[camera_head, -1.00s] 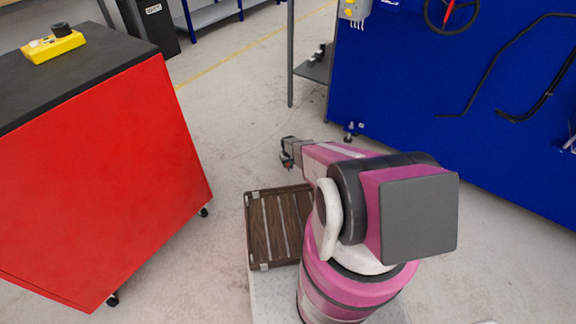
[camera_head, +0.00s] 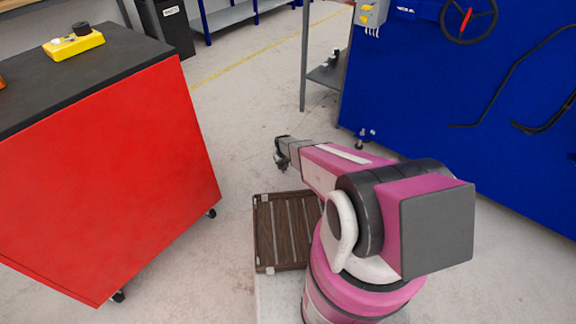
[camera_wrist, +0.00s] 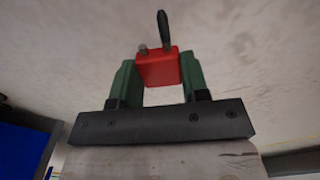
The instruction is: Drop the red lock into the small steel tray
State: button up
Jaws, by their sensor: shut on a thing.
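In the wrist view the red lock (camera_wrist: 157,68) sits between the two green fingers of my gripper (camera_wrist: 158,75), which is shut on it. A dark piece and a short grey stub stick up from the lock's far edge. In the head view my gripper (camera_head: 283,158) is at the end of my arm, held out over open floor beyond the wooden crate. The lock is too small to make out there. The small steel tray cannot be made out in either view.
A red cabinet (camera_head: 110,190) with a dark top stands at the left, bearing a yellow box (camera_head: 73,45). A slatted wooden crate (camera_head: 286,232) is beside my arm's base. A blue panel (camera_head: 440,110) and grey shelf (camera_head: 328,76) stand at the right. The floor between is clear.

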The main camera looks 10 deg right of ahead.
jog(key=shift+s+a+r, duration=0.1)
jog(key=shift+a+r, duration=0.1)
jog(key=shift+a, duration=0.05)
